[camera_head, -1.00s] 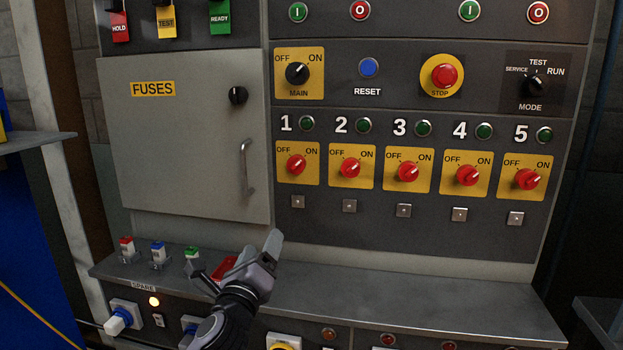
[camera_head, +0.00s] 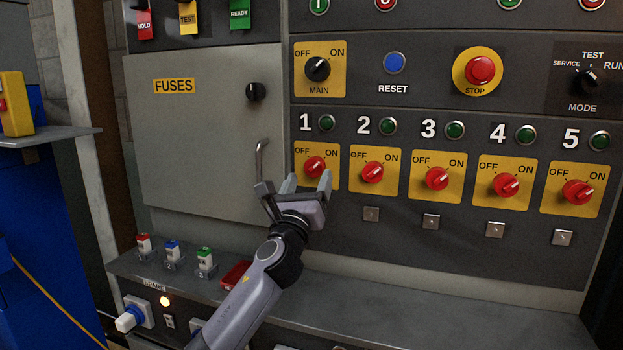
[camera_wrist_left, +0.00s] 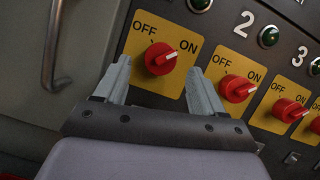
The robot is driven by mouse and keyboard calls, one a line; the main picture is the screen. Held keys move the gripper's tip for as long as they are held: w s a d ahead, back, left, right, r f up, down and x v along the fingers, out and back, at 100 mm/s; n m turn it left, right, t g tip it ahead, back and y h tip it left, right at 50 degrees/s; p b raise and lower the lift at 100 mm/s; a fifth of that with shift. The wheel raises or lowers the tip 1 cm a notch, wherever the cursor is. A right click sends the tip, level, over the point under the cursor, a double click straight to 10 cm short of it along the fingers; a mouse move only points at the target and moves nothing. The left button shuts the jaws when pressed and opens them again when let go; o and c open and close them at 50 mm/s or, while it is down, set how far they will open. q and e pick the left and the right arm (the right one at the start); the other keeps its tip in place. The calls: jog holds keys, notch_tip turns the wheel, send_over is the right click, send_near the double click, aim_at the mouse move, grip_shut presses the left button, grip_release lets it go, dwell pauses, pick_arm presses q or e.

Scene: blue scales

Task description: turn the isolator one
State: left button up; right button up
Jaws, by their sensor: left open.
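Isolator one is a red rotary knob (camera_head: 315,167) on a yellow OFF/ON plate below the number 1. Its white mark points up and to the right, toward ON. In the left wrist view the knob (camera_wrist_left: 160,59) sits beyond the fingertips, roughly between them. My left gripper (camera_head: 308,183) is open and empty, just below and in front of the knob, with its fingers pointing at the panel. The fingers (camera_wrist_left: 159,80) do not appear to touch the knob. The gripper hides the lower part of the yellow plate. My right gripper is not in view.
Isolator two (camera_head: 373,172) is close on the right, with several similar knobs beyond. The fuse door handle (camera_head: 262,165) stands out just left of my gripper. A ledge (camera_head: 400,310) runs below, with a red object (camera_head: 236,275) near my arm.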

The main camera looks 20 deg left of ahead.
aim_at(314, 168)
pick_arm(q)
jog(key=shift+x, duration=1)
jog(key=shift+w, duration=0.25)
jog(key=shift+c, duration=0.3)
jog(key=c, duration=1)
